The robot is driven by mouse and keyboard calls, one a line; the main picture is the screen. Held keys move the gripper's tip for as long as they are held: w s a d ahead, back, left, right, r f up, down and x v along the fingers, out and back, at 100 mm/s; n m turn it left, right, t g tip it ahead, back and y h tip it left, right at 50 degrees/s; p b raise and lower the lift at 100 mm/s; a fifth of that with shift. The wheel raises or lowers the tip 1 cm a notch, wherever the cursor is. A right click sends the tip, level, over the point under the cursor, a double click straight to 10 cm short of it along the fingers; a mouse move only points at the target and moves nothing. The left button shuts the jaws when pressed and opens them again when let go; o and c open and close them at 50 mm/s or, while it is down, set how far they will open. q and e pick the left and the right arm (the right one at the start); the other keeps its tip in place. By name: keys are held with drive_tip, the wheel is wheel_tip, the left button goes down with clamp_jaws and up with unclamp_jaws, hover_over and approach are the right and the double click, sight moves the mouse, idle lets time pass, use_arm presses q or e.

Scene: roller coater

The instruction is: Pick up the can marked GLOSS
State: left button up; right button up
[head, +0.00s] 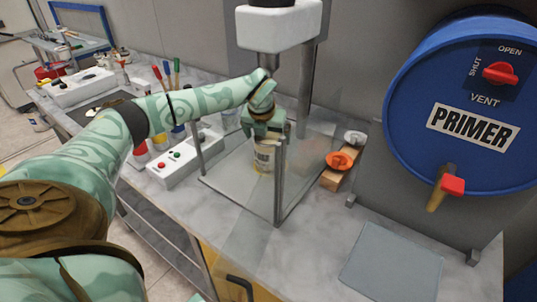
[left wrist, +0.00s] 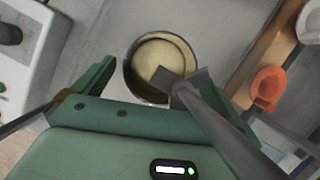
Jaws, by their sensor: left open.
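A pale can (head: 264,157) stands upright inside a clear-walled guard, under a mixer head. Its label is too small and too covered to read, so I cannot tell whether it says GLOSS. My left gripper (head: 267,132) is open just above the can, and its fingers hide part of the can's top. In the left wrist view the open-topped can (left wrist: 141,52) shows cream contents, lying between and ahead of the green fingers of my left gripper (left wrist: 172,78). A grey metal shaft with a flat end crosses in front of it. My right gripper is not in view.
The clear guard (head: 279,185) has metal posts close to the can. The mixer head (head: 278,27) hangs above. An orange cup (head: 340,161) sits on a wooden block to the right. A white control box (head: 184,160) stands left. A blue PRIMER drum (head: 420,85) hangs right.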

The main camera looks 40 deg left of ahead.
use_arm(q)
drive_tip(key=c, duration=1.8)
drive_tip(key=shift+r, duration=0.1)
